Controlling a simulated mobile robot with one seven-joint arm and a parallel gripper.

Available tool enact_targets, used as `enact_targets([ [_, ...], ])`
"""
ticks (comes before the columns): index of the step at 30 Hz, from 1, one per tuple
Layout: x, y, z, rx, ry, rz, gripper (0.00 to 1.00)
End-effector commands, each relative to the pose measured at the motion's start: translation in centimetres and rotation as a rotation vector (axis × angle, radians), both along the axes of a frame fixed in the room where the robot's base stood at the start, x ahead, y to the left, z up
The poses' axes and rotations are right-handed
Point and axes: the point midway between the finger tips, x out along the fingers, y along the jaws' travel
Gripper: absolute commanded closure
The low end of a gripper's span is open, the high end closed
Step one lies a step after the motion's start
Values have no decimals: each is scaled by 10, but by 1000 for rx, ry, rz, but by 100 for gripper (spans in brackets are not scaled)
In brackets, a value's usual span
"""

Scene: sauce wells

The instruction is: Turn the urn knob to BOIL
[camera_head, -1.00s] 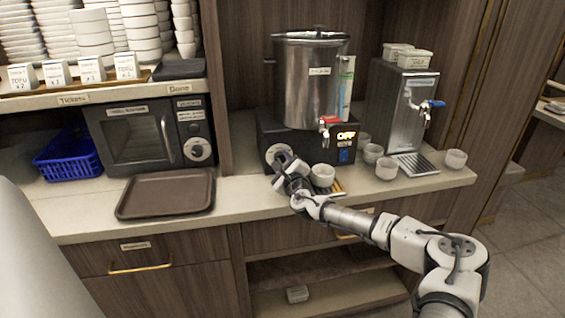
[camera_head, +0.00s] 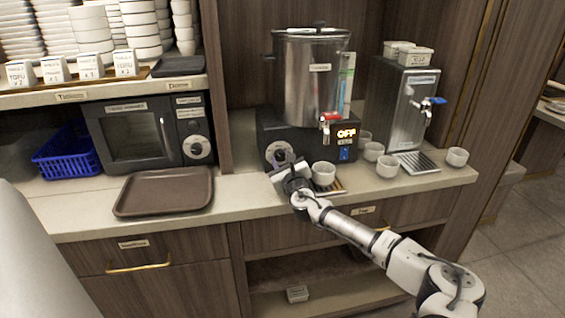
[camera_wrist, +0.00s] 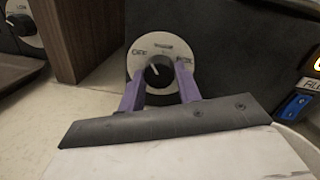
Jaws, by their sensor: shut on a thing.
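The urn (camera_head: 311,85) is a steel cylinder on a black base, with a red-handled tap and a lit display (camera_head: 346,132) reading OFF. Its black knob (camera_wrist: 158,72) sits on a pale round dial (camera_wrist: 142,52), marked OFF at the left and apparently BOIL at the right. The knob's light pointer line tilts up and left, toward the OFF side. My gripper (camera_wrist: 160,80) has its purple fingers on either side of the knob, shut on it. In the head view my gripper (camera_head: 281,163) is at the base's front left and partly covers the dial.
A white cup (camera_head: 323,174) stands just right of my gripper, by the urn's drip tray. More cups and a steel dispenser (camera_head: 400,105) stand farther right. A brown tray (camera_head: 165,192) lies on the counter to the left, below a microwave oven (camera_head: 135,132).

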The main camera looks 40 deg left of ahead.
Motion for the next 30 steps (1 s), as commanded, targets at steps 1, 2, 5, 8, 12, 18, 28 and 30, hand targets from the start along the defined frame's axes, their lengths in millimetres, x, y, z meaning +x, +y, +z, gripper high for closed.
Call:
enact_targets([
  [1,0,0,-2,33,38,-1,89],
  [2,0,0,-2,52,60,-1,89],
  [5,0,0,-2,113,133,0,89],
  [8,-1,0,-2,175,205,0,89],
  [12,-1,0,-2,261,306,-1,89],
  [18,-1,1,-2,384,450,0,89],
  [28,-2,2,-2,588,688,0,89],
  [30,-2,2,-2,632,739,0,89],
])
